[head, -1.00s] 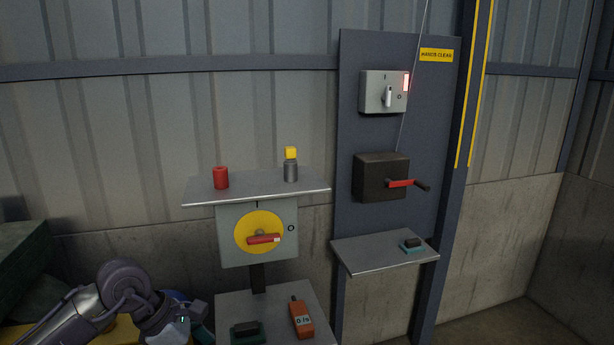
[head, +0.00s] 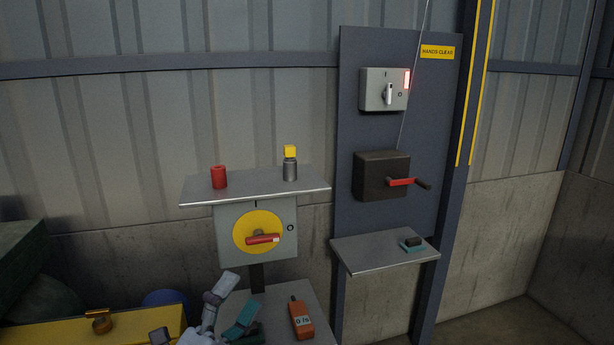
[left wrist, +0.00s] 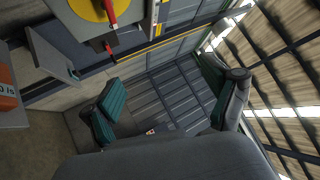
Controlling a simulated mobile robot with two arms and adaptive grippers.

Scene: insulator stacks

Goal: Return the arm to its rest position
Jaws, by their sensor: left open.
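My left gripper (head: 238,298) is at the bottom of the head view, in front of the lower shelf (head: 283,297). Its fingers are spread, with teal pads, and nothing shows between them. In the left wrist view the two fingers (left wrist: 172,92) stand wide apart with an empty gap. Most of my left arm is out of the head view. My right gripper is not in view.
An orange meter (head: 301,319) stands on the lower shelf. Above are a yellow dial with a red handle (head: 263,239) and a shelf (head: 247,187) with a red cylinder (head: 219,177) and a grey, yellow-topped one (head: 290,170). A crank box (head: 378,176) is right. A yellow bin (head: 60,332) is lower left.

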